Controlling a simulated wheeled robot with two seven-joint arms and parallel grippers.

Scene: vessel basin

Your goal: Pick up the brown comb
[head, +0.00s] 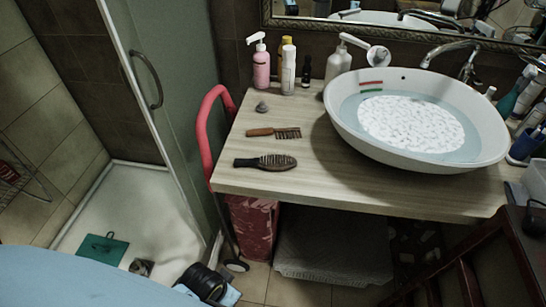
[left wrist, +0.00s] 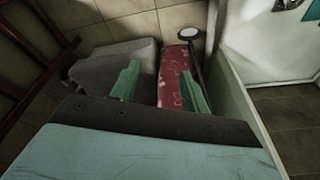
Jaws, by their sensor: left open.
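The brown comb (head: 272,132) lies flat on the light wooden countertop (head: 310,180), toward its left side. Its wooden handle points left and its dark teeth are on the right. My left gripper (left wrist: 160,78) shows in the left wrist view with its two green fingers spread and nothing between them. It faces the floor area, where a red patterned box (left wrist: 174,77) and a grey basket (left wrist: 100,70) stand. The comb is not in that view. Neither gripper shows in the head view.
A dark hairbrush (head: 265,162) lies just in front of the comb. A grey lump (head: 261,107) and a pink pump bottle (head: 261,65) stand behind it. A white basin (head: 415,115) with water fills the right. A red curved rail (head: 207,125) rises at the counter's left edge.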

